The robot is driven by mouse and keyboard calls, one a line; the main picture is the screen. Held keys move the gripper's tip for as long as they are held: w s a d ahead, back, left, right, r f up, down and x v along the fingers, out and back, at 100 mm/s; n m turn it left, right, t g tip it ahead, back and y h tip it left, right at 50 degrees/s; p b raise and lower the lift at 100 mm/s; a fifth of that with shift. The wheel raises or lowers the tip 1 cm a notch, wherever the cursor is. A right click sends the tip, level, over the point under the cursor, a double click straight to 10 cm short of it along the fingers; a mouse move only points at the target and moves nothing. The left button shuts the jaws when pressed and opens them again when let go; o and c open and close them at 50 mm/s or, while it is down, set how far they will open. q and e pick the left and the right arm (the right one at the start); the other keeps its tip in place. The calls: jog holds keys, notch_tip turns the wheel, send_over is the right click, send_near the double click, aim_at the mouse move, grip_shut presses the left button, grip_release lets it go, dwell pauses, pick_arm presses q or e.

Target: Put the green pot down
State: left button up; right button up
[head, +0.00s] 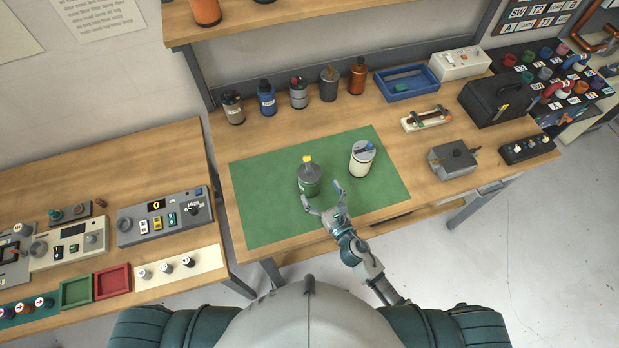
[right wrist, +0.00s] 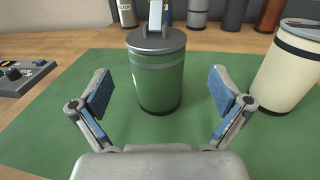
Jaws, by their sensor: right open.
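The green pot (head: 309,181) has a grey lid with a yellow tag on top. It stands upright on the green mat (head: 262,215). In the right wrist view the pot (right wrist: 158,80) stands straight ahead, between and beyond the open fingers. My right gripper (head: 323,197) is open and empty, just in front of the pot. Its two padded fingers (right wrist: 158,100) show to the left and right of the pot, apart from it. My left gripper is not in view.
A cream pot (head: 361,160) with a blue-tagged lid stands right of the green pot on the mat. Several bottles (head: 267,98) line the back of the bench. A blue tray (head: 406,84) lies at the back right. The mat's left part is clear.

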aim_at(309, 175)
jog(key=x, duration=0.3)
jog(key=p+x, duration=0.1)
jog(key=x, duration=0.2)
jog(key=shift+w+a, duration=0.15)
jog(key=shift+a, duration=0.25)
jog(key=shift+d, duration=0.1)
jog(key=c, duration=1.4)
jog(key=shift+c, duration=0.8)
jog(key=shift+r, duration=0.2)
